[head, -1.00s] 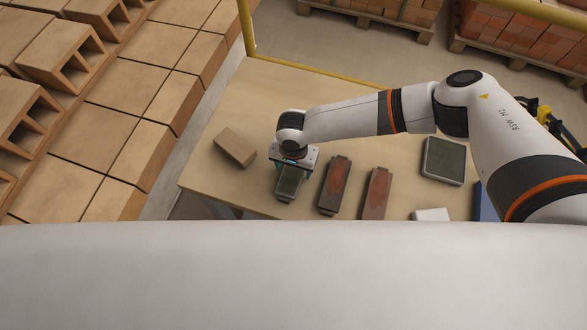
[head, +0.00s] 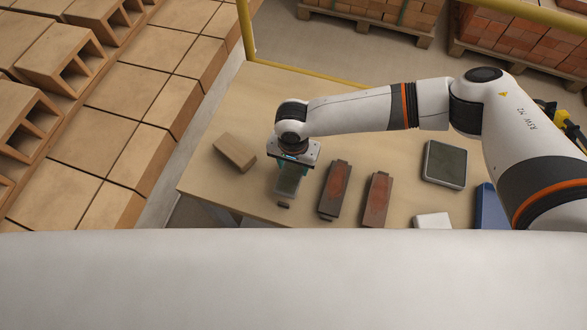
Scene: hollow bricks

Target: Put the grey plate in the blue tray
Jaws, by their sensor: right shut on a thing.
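My right gripper (head: 290,172) is near the left part of the table, seen from above. It is shut on the grey plate (head: 288,186), a dark greenish-grey flat piece partly hidden by the gripper. A small dark end piece (head: 283,204) shows just below the plate; I cannot tell whether it is joined to it. The blue tray (head: 489,207) is at the table's right side, partly hidden by my right arm and cut off by my white body. My left gripper is not in view.
On the table (head: 225,195), a tan brick (head: 234,152) lies left of the gripper. Two dark pieces with reddish tops (head: 335,190) (head: 376,200) lie to its right. A pale-rimmed box with a dark green face (head: 445,164) and a white object (head: 433,221) lie farther right.

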